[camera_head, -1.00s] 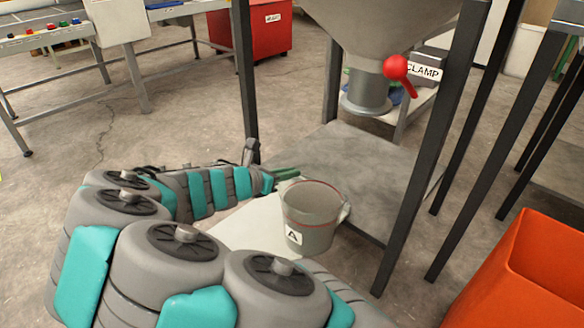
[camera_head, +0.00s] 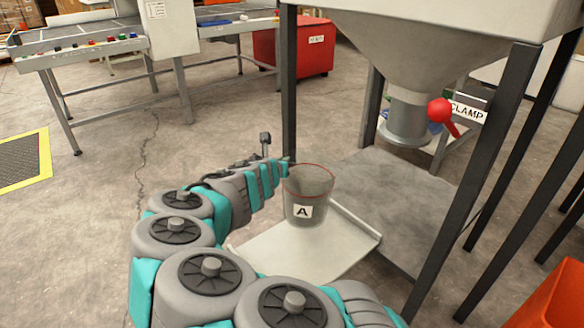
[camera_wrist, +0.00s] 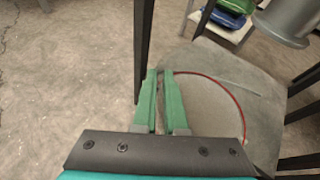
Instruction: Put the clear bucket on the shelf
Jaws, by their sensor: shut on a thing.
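The clear bucket (camera_head: 306,196) is see-through with a red rim and an "A" label. It is upright in the head view, in front of the hopper stand. My gripper (camera_wrist: 161,75) has green fingers closed on the bucket's rim in the wrist view, where the red rim (camera_wrist: 215,81) curves away to the right. In the head view the fingertips are mostly hidden behind the bucket's left side. A light flat plate (camera_head: 290,258) lies below the bucket; I cannot tell whether they touch. The grey platform (camera_head: 385,200) under the hopper may be the shelf.
A metal hopper (camera_head: 420,50) with a red clamp handle (camera_head: 440,111) hangs above the platform between dark posts (camera_head: 490,170). An orange bin (camera_head: 550,300) is at the lower right. A conveyor table (camera_head: 110,50) and red bin (camera_head: 300,48) stand behind. Open floor lies left.

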